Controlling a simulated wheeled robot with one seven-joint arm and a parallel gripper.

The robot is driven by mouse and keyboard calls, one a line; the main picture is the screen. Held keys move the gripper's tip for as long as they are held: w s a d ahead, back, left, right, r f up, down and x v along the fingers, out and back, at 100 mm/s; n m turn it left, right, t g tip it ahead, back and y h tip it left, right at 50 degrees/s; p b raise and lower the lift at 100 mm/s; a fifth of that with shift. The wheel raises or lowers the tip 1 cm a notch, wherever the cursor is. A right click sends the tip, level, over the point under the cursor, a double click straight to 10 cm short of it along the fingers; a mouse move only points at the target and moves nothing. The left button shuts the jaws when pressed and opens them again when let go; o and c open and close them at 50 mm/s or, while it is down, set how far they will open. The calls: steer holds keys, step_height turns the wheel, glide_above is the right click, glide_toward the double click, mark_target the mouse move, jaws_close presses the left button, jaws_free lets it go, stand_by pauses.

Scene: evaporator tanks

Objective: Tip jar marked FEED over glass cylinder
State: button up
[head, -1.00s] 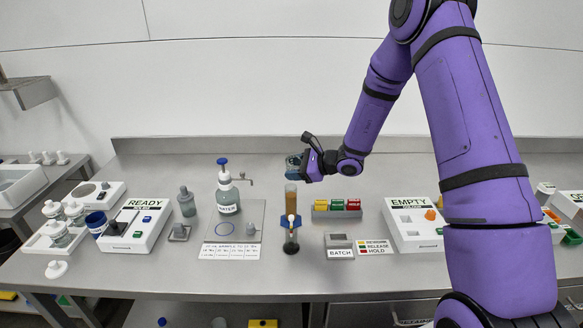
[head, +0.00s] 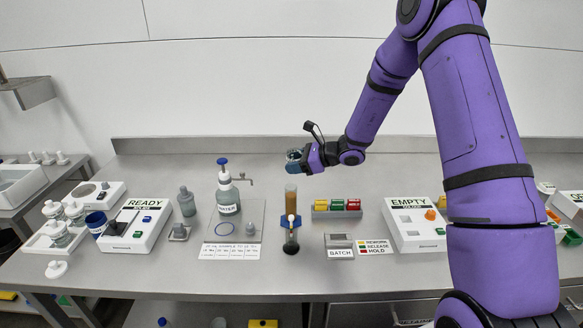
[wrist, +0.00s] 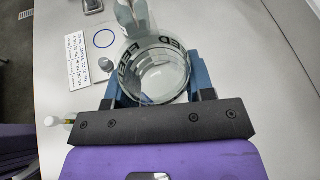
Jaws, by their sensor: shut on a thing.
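The clear jar marked FEED (wrist: 158,78) is between my gripper's blue fingers, and I look down into its round mouth in the wrist view. Its contents are hard to make out. In the head view my gripper (head: 296,158) is shut on the jar, held in the air above and just behind the top of the glass cylinder (head: 291,198). The exact gap between jar and cylinder is unclear.
A WATER bottle (head: 228,198) with a blue cap stands left of the cylinder. A row of coloured blocks (head: 337,207) and the BATCH box (head: 339,242) sit to the right. The READY station (head: 135,226) and EMPTY station (head: 414,224) flank the area.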

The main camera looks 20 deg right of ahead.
mark_target(298, 150)
steer(key=shift+w+d+r+m+g, duration=0.15)
steer(key=shift+w+r+m, duration=0.1)
steer(key=shift+r, duration=0.25)
steer(key=shift+w+d+r+m+g, duration=0.15)
steer(key=shift+w+r, duration=0.15)
steer(key=shift+r, duration=0.25)
steer(key=shift+w+d+r+m+g, duration=0.15)
steer(key=shift+w+r+m, duration=0.1)
steer(key=shift+r, duration=0.25)
